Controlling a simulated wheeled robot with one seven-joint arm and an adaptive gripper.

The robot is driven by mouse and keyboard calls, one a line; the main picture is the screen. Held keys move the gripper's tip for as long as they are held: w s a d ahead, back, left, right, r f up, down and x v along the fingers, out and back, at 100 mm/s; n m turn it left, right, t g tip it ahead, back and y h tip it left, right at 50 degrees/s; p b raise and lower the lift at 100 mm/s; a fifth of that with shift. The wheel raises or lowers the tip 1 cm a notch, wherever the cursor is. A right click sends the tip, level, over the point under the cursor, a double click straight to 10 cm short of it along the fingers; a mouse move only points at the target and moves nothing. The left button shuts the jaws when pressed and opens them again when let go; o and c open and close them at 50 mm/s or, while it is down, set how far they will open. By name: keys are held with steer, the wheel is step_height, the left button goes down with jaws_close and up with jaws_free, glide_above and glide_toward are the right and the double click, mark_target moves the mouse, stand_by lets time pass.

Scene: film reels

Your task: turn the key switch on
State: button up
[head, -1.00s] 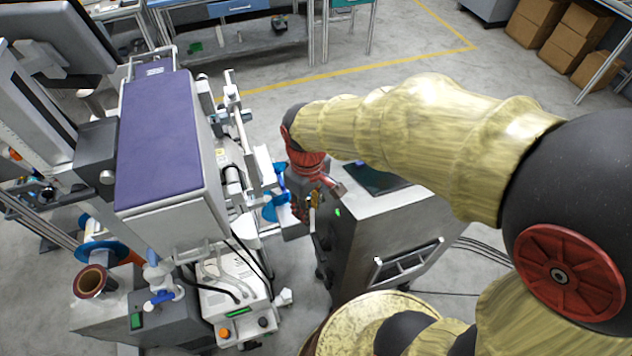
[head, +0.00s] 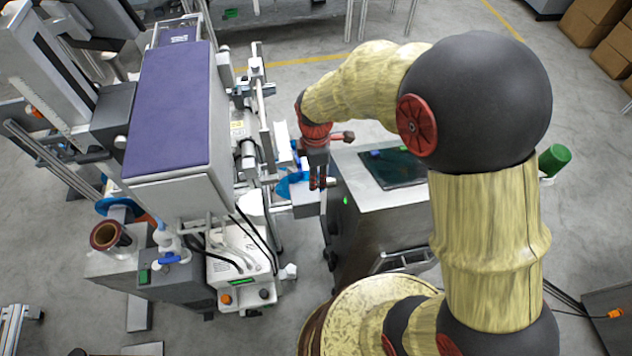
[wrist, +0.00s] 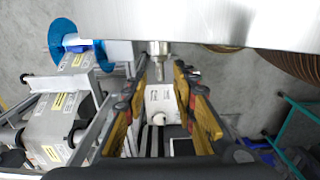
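A small metal cylinder with a narrower tip, which looks like the key switch (wrist: 158,62), sticks out from the edge of a silver panel (wrist: 230,22) in the wrist view. I cannot tell its turned position. My gripper (wrist: 160,84) is open, with its yellow-padded fingers on either side of the line to the cylinder's tip. Nothing is held, and I cannot tell whether the fingers touch it. In the head view my gripper (head: 318,183) points down beside the left side of the grey cabinet (head: 375,215). The key switch is not discernible there.
A labelling machine with a purple-topped box (head: 170,105) stands close on the left. A white unit with an orange knob (head: 236,270) is below it. A dark screen (head: 393,168) lies on the cabinet top. The gap between machine and cabinet is narrow.

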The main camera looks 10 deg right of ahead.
steer(key=shift+f+b, duration=0.3)
steer(key=shift+f, duration=1.45)
steer(key=shift+c, duration=0.4)
jaws_close()
